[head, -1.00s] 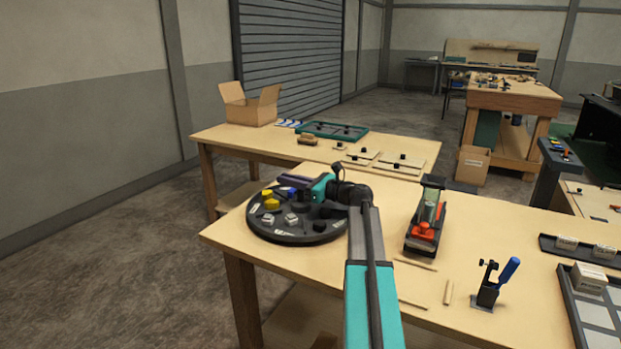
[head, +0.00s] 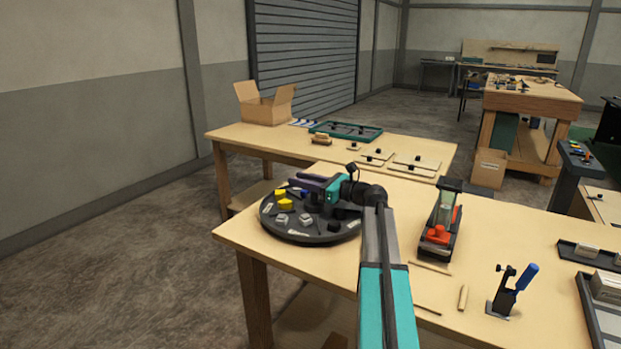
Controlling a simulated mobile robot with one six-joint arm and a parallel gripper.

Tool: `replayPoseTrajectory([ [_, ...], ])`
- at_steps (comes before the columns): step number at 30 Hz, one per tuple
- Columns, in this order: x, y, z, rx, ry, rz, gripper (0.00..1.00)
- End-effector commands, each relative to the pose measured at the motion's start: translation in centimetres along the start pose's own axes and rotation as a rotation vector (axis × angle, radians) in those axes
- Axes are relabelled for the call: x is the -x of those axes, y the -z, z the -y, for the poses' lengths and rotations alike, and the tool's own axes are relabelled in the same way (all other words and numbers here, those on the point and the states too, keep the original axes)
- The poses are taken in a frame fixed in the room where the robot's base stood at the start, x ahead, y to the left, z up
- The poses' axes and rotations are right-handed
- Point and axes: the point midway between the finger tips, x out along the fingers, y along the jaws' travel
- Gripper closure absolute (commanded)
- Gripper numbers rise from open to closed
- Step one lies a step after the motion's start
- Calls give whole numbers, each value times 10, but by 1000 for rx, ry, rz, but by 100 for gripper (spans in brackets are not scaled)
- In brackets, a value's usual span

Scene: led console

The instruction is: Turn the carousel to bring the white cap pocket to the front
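The carousel (head: 303,238) is a dark round turntable at the left end of the near workbench. Yellow caps (head: 283,203) sit at its left, with a small blue piece (head: 303,194) toward the back. Pale grey-white caps (head: 305,218) sit toward the front, and black pieces (head: 341,213) sit at the right. My gripper (head: 308,183) reaches leftward over the carousel's back part, fingers low among the pockets. Its fingertips are too small and overlapped to show their gap or any contact. My wrist hides part of the carousel's back right.
A red-and-black device (head: 440,228) stands right of my arm. A second table behind holds an open cardboard box (head: 266,106) and a green tray (head: 346,131).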

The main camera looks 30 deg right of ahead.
Motion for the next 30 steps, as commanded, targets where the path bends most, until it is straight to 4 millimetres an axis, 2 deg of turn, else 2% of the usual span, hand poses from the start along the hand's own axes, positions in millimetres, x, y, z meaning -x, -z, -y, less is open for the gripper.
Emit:
replayPoseTrajectory([
  [5, 3, 0, 0, 0, 0, 0, 70],
  [11, 19, 0, 0, 0, 2, 1, 70],
  [24, 86, 0, 0, 0, 2, 1, 70],
  [30, 109, 0, 0, 0, 0, 1, 70],
])
